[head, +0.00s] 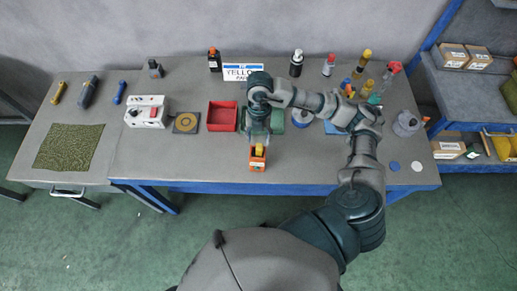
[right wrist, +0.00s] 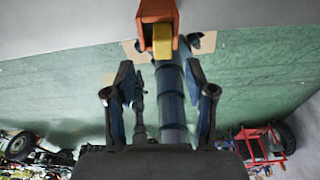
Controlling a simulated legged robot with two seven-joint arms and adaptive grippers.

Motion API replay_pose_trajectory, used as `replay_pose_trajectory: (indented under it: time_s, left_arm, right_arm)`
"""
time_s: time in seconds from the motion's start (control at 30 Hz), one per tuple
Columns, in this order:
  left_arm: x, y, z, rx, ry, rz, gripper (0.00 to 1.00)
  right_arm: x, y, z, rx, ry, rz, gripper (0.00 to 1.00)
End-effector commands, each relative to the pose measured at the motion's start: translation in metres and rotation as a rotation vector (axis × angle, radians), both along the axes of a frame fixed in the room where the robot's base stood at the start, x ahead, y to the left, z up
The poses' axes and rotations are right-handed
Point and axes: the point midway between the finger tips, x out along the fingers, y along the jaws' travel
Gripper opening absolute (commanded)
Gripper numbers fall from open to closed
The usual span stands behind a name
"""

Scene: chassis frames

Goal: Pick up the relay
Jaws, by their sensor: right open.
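The relay appears to be the small orange block (head: 258,163) with a yellow part on top, standing near the front edge of the bench. In the right wrist view the orange block (right wrist: 157,10) shows at the top centre, its yellow part towards the gripper. My right gripper (head: 258,136) is just behind and above it in the head view. In the right wrist view the two fingers of the gripper (right wrist: 158,78) are spread apart with nothing between them. The block lies beyond the fingertips. My left gripper is not in view.
A red tray (head: 222,129) and a grey plate with a yellow ring (head: 186,123) lie left of the gripper. A green tray (head: 277,128) is partly hidden behind my right arm. Bottles stand along the back. The bench front (head: 210,172) is clear beside the block.

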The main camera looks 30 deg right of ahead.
Motion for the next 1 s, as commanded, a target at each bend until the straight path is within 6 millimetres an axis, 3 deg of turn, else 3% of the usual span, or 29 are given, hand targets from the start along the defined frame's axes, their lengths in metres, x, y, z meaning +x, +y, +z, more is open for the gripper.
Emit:
replay_pose_trajectory:
  time_s: [0.3,0.53,0.8,0.83,1.0]
  left_arm:
    - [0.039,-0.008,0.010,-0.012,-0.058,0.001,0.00]
    - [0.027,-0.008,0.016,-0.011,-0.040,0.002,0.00]
    - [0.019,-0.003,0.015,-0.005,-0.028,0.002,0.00]
    - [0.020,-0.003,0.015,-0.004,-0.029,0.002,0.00]
    - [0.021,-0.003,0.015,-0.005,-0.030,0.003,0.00]
  right_arm:
    - [-0.005,0.002,-0.029,-0.001,0.003,0.000,0.55]
    - [-0.008,0.004,-0.062,-0.002,0.002,0.001,0.55]
    - [-0.008,0.002,-0.068,0.001,-0.001,0.001,0.55]
    - [-0.008,0.002,-0.068,0.001,-0.001,0.001,0.53]
    - [-0.008,0.002,-0.068,0.001,-0.001,0.001,0.10]
